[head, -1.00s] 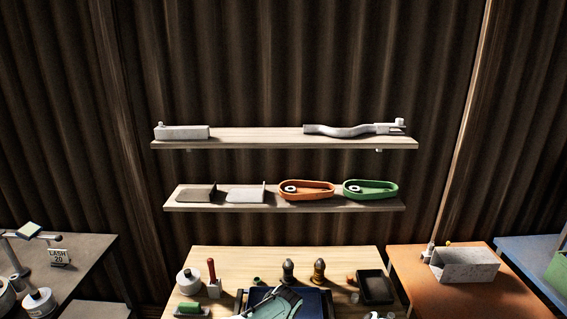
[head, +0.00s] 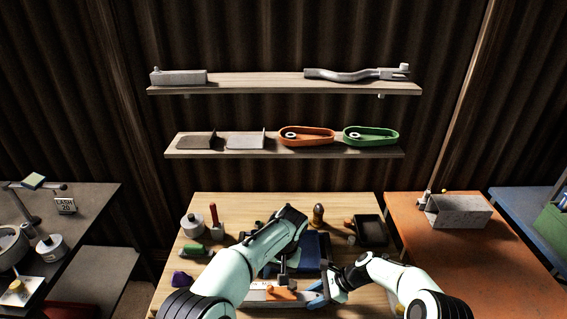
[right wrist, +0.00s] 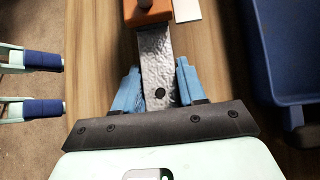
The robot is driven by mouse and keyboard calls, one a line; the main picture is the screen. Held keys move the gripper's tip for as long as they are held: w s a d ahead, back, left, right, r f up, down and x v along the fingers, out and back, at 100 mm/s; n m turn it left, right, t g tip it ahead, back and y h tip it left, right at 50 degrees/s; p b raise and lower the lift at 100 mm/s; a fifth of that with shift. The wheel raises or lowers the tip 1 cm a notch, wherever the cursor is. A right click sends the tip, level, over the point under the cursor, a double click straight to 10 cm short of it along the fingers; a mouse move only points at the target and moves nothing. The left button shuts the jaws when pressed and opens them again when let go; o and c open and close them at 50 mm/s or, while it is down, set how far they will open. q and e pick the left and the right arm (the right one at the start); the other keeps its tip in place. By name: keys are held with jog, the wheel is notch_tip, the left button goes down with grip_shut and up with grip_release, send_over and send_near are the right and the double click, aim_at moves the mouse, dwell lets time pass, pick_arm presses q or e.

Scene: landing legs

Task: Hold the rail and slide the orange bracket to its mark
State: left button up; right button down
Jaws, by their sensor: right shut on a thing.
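The grey metal rail (head: 257,296) lies near the front of the wooden table; its hammered surface shows in the right wrist view (right wrist: 157,62). The orange bracket (head: 282,294) sits on the rail, and its near end shows at the top of the right wrist view (right wrist: 147,13) with a dark knob on it. My right gripper (head: 318,298) is shut on the rail, with a blue finger on each side in the right wrist view (right wrist: 158,90). My left gripper (head: 284,277) is just above the bracket, pointing down. Whether it touches the bracket is unclear, and its fingers are hard to make out.
A blue tray (head: 313,246) lies just behind the rail, partly hidden by my left arm. A white card (right wrist: 187,9) lies beside the bracket. A black tray (head: 370,230), a red-handled tool (head: 214,217) and a purple piece (head: 181,278) stand around the wooden table.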

jog(key=c, duration=0.6)
grip_release()
jog(key=shift+o, duration=0.2)
